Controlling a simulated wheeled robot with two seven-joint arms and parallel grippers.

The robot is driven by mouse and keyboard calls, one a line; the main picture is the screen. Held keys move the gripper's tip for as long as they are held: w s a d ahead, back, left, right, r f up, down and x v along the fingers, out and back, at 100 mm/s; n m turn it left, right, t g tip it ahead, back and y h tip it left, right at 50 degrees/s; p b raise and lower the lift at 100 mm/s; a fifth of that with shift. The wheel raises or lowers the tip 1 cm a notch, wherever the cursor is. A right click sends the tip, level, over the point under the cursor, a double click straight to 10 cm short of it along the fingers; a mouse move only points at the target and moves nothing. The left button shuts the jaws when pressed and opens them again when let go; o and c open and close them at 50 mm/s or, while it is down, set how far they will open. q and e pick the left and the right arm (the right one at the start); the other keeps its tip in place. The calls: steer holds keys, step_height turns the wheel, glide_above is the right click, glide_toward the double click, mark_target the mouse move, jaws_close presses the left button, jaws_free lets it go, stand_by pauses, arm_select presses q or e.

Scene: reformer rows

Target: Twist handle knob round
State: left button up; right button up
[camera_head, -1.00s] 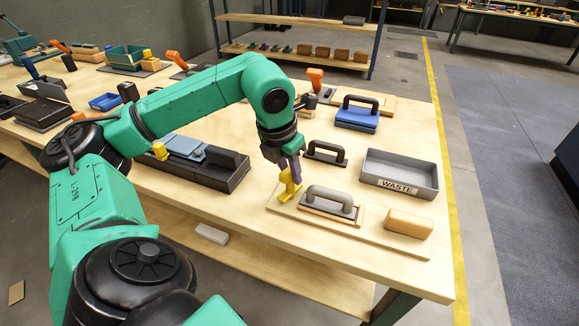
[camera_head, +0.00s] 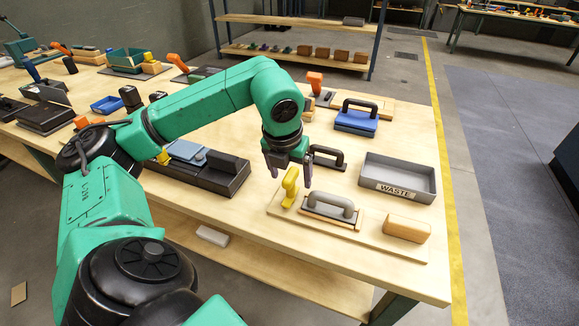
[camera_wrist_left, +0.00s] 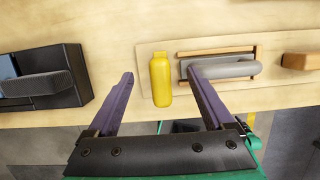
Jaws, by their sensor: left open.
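A yellow handle knob (camera_head: 291,186) stands at the left end of a pale wooden board (camera_head: 375,240) near the table's front edge. In the left wrist view the yellow knob (camera_wrist_left: 160,80) lies between my finger lines, closer to the left part of the board. My left gripper (camera_head: 290,178) is open, its purple fingers spread on either side of the knob in the head view. In the left wrist view the left gripper (camera_wrist_left: 160,80) has nothing clamped; whether a finger touches the knob cannot be told. My right gripper is not in view.
A grey-handled float (camera_head: 330,207) sits on the board right beside the knob, with a tan block (camera_head: 407,226) farther right. A grey WASTE bin (camera_head: 400,172), a black-handled tool (camera_head: 326,158) and a blue float (camera_head: 357,118) stand behind. A black tray (camera_head: 215,180) is left.

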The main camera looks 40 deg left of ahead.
arm_select(q)
steer(key=p+v, duration=0.1)
steer(key=v, duration=0.1)
steer(key=w+p+v, duration=0.1)
steer(key=p+v, duration=0.3)
steer(key=shift+w+a+r, duration=0.15)
steer(key=shift+a+r, duration=0.1)
steer(key=shift+r, duration=0.2)
steer(key=shift+f, duration=0.15)
